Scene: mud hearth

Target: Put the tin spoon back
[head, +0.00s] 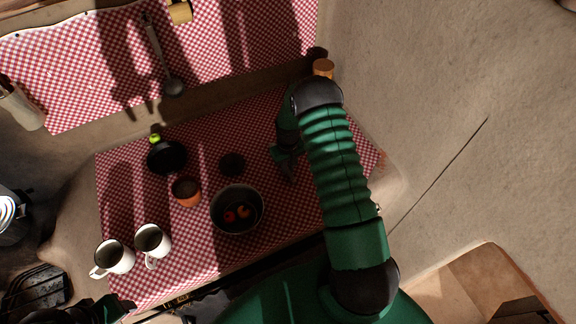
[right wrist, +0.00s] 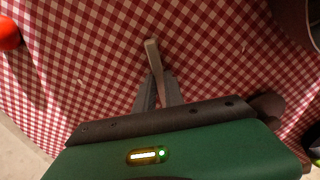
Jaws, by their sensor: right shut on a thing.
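My right gripper (head: 287,168) is above the right part of the checked cloth. In the right wrist view its fingers (right wrist: 158,88) are shut on a narrow grey piece, which I take to be the tin spoon (right wrist: 153,57). Only a slim straight part with a pale end shows there; the rest is hidden by the gripper. In the head view the spoon cannot be made out clearly against the dark fingers. Part of my left gripper (head: 108,309) shows at the lower left edge, too dark to tell its jaws.
A dark pot (head: 237,226) with red pieces, a clay pot (head: 186,192), a black pan (head: 165,172) and two white mugs (head: 114,262) (head: 152,241) stand on the cloth (head: 290,232). A ladle (head: 160,58) hangs on the back wall. A pale holder (head: 20,110) is at the left.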

